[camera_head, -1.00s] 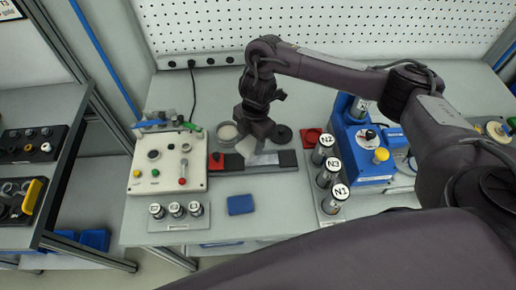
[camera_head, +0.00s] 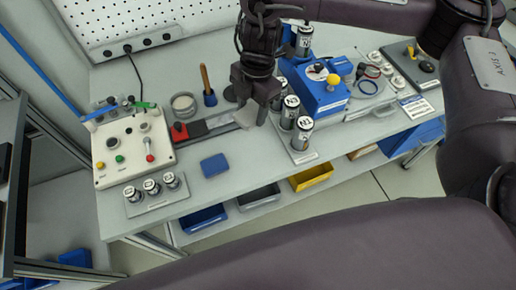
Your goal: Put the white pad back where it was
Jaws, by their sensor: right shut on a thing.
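My right gripper (camera_head: 254,108) points down over the right end of a clamp rail (camera_head: 210,126) with a red block (camera_head: 180,131). It is shut on a pale, whitish piece (camera_head: 244,119), which looks like the white pad; the fingers hide part of it. I cannot tell whether the piece touches the rail. A blue pad (camera_head: 214,166) lies flat on the bench in front of the rail. My left gripper is not in view.
Labelled cylinders (camera_head: 302,132) stand right of the gripper, close to a blue machine (camera_head: 322,95). A control box (camera_head: 132,148), a round dish (camera_head: 184,105) and a wooden-handled tool (camera_head: 207,86) stand left and behind.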

